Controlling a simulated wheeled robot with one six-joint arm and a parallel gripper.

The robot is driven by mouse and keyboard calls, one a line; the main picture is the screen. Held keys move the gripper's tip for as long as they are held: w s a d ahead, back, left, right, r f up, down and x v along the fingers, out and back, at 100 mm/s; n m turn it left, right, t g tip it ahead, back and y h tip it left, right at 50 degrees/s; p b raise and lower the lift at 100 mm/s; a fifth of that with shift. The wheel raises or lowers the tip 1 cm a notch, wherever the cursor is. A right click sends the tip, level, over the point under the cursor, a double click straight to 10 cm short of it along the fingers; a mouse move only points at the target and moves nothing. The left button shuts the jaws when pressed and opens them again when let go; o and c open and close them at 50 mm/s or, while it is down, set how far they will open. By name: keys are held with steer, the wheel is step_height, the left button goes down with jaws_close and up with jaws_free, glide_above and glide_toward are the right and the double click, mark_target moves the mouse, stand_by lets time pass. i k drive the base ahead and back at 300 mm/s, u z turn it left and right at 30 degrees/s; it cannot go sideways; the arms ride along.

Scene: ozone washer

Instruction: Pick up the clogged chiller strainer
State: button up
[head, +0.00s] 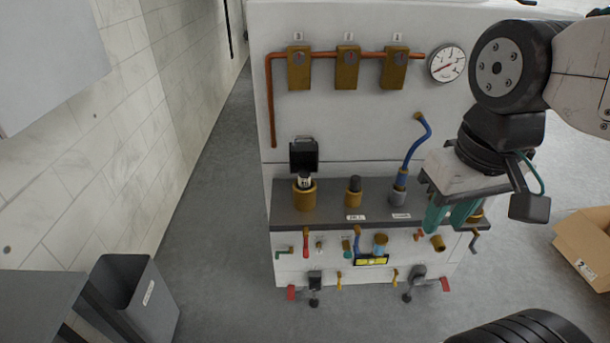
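My gripper (452,217) hangs at the right end of the grey shelf, with its two teal fingers pointing down. Whether the fingers are open or shut is unclear from this angle. A brass fitting (477,215) shows partly behind the fingers; the rest of it is hidden. On the shelf stand a brass cup (304,196) with a white-and-black piece in it, a brass cup with a dark plug (354,190), and a grey fitting (399,188) with a bent blue pipe. I cannot tell which of these is the clogged chiller strainer.
The grey shelf (328,218) crosses the white machine (340,130). Levers and valves fill the panel below. A copper pipe with three brass blocks (346,70) and a gauge (446,63) are above. A grey bin (135,290) stands left, a cardboard box (590,240) right. The left aisle floor is clear.

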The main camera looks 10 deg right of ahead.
mark_target(304, 184)
steer(key=u, duration=0.95)
steer(key=i, duration=0.45)
steer(key=z, duration=0.3)
